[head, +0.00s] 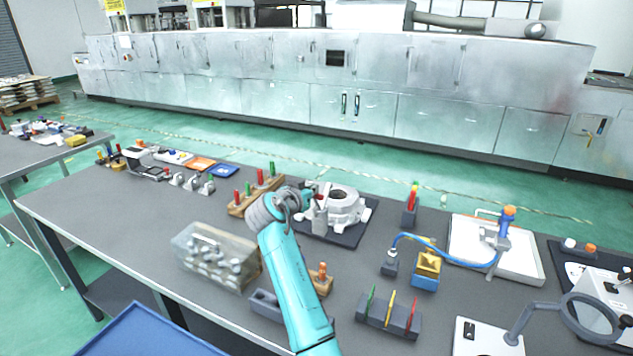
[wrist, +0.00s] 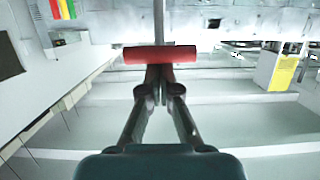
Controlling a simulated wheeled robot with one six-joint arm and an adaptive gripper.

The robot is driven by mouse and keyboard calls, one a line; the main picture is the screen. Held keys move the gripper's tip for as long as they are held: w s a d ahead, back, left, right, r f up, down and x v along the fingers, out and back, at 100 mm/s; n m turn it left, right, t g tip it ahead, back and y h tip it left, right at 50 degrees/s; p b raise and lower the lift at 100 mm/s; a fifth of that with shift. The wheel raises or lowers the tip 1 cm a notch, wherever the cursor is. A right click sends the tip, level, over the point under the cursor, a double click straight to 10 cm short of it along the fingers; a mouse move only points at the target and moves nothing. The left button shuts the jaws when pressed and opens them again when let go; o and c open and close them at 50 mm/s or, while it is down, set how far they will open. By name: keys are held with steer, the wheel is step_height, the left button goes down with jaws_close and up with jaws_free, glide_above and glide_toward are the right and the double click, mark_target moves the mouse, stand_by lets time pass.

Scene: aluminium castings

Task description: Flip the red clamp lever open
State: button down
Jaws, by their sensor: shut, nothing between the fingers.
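The red clamp lever shows in the wrist view as a red grip (wrist: 160,54) lying crosswise, with a thin metal rod rising behind it. My gripper (wrist: 159,74) is shut and empty, its fingertips together just below the middle of the red grip. I cannot tell whether they touch it. In the head view my gripper (head: 311,196) is at the left side of a pale aluminium casting (head: 347,213) on a dark plate (head: 345,238). The lever is mostly hidden there behind my wrist and gripper.
A wooden block with red and green handles (head: 240,209) stands close left of my wrist. A clear bin of parts (head: 215,257) is nearer the front. A dark block with a red handle (head: 409,210) stands right of the casting. Bare table lies left of the bin.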

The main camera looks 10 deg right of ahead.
steer(key=s+a+f+t+h, duration=0.2)
steer(key=s+a+f+t, duration=0.1)
steer(key=f, duration=0.3)
steer(key=shift+s+a+f+t+h, duration=0.15)
steer(key=shift+s+t+h, duration=0.2)
steer(key=shift+s, duration=0.4)
steer(key=shift+s+f, duration=0.1)
steer(key=shift+f, duration=0.15)
step_height(320, 180, up, 11)
steer(key=shift+r, duration=0.15)
stand_by(0.4)
